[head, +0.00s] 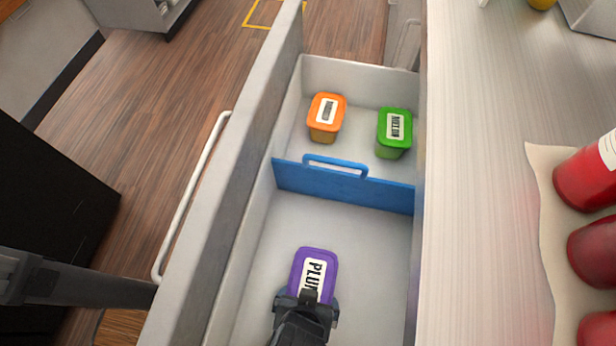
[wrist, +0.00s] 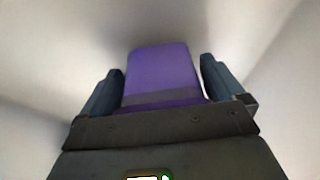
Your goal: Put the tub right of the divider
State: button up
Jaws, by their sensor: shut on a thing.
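A purple tub (head: 311,267) with a white label reading "PLU…" is in the near compartment of an open drawer (head: 250,235). My gripper (head: 306,296) is shut on the purple tub from its near side. In the wrist view, the purple tub (wrist: 163,70) sits between the two dark fingers. I cannot tell whether it touches the drawer floor. A blue divider (head: 343,186) with a loop handle crosses the drawer beyond the tub. The tub is apart from the divider.
An orange tub (head: 325,118) and a green tub (head: 393,133) stand in the far compartment. The near compartment floor around the purple tub is clear. A pale countertop (head: 480,180) lies right of the drawer, with red containers (head: 588,180) on it.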

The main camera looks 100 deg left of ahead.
jog(key=shift+f, duration=0.25)
jog(key=shift+f, duration=0.1)
jog(key=o, duration=1)
jog(key=p+v, duration=0.1)
jog(key=v, duration=1.1)
